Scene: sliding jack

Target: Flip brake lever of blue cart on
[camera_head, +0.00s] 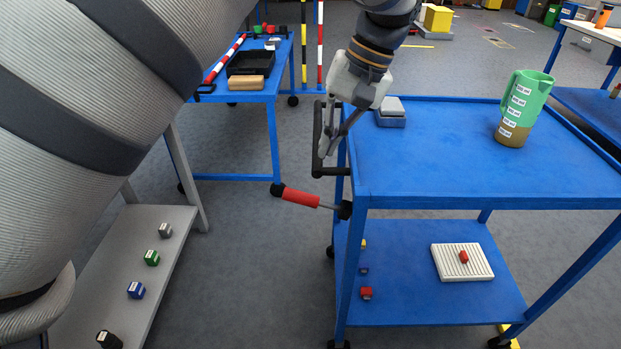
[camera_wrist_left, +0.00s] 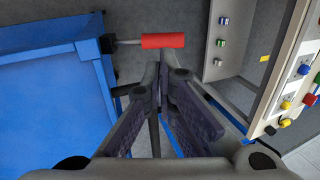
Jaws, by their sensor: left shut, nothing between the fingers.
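The blue cart (camera_head: 430,165) stands at the right in the head view, and its blue top shows at the left of the left wrist view (camera_wrist_left: 45,110). Its brake lever has a red grip (camera_head: 300,197) on a thin metal rod from a black pivot at the near left corner post. The lever sticks out to the left, nearly level; its red grip also shows in the left wrist view (camera_wrist_left: 163,41). My left gripper (camera_head: 328,148) is shut and empty, above the lever and beside the cart's black push handle (camera_head: 316,140). Contact with the handle cannot be told. My right gripper is out of view.
A green jug (camera_head: 524,98) and a small grey-blue block (camera_head: 391,117) stand on the cart top. A white ribbed tray (camera_head: 447,262) lies on its lower shelf. A grey shelf (camera_head: 147,235) with several small cubes stands left. Floor between shelf and cart is clear.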

